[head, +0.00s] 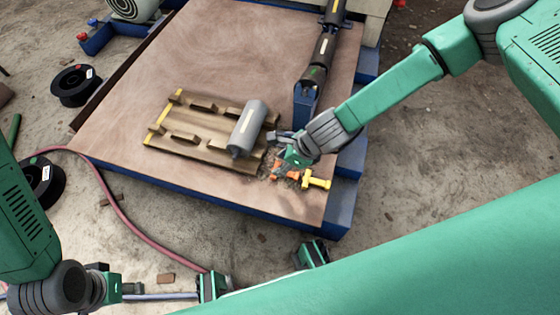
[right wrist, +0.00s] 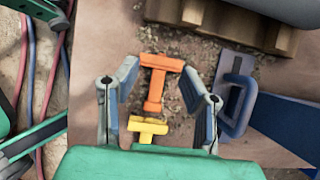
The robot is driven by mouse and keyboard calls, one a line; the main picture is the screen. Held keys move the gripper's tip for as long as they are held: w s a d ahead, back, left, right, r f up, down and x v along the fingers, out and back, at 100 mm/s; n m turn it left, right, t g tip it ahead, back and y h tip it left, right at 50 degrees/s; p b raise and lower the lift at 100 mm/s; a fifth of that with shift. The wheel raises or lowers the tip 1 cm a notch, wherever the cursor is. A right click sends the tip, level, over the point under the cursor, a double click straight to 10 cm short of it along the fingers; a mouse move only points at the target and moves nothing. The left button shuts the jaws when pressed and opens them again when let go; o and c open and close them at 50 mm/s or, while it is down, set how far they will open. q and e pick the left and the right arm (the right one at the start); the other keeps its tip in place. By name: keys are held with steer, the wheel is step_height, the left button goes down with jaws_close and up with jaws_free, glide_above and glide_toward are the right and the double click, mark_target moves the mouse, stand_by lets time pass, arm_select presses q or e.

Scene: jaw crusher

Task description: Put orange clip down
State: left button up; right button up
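The orange clip (head: 280,171) lies on the brown tabletop in the head view, partly covered by my right gripper (head: 283,152). In the right wrist view the T-shaped orange clip (right wrist: 157,80) lies between the spread fingers of my right gripper (right wrist: 158,90), with a gap on each side. The right gripper is open and holds nothing. A yellow clip (head: 317,180) lies beside the orange one; in the right wrist view the yellow clip (right wrist: 147,128) is partly hidden by the gripper body. My left gripper (head: 130,288) is low at the left, its fingers too unclear to judge.
A wooden pallet (head: 180,137) carries a grey cylinder (head: 249,127) just left of the right gripper. A blue bracket with a dark cylinder (head: 318,72) stands behind it. The left part of the tabletop (head: 128,100) is bare. A red hose (head: 120,217) runs along the floor.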

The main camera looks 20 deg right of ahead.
steer(key=p+v, duration=0.4)
steer(key=v, duration=0.6)
steer(key=s+d+f+n+g+h, duration=0.1)
steer(key=s+f+n+g, duration=0.1)
steer(key=s+n, duration=0.95)
steer(key=s+d+n+h, duration=0.1)
steer(key=s+d+n, duration=0.2)
steer(key=d+n, duration=0.2)
steer(key=s+d+r+n+h, duration=0.1)
steer(key=s+d+n, duration=0.3)
steer(key=n, duration=0.5)
steer(key=shift+s+d+r+g+h, duration=0.25)
steer(key=shift+d+r+g+h, duration=0.1)
steer(key=shift+d+h, duration=0.55)
steer(key=shift+d, duration=0.1)
step_height(320, 180, up, 11)
steer(key=p, duration=1.1)
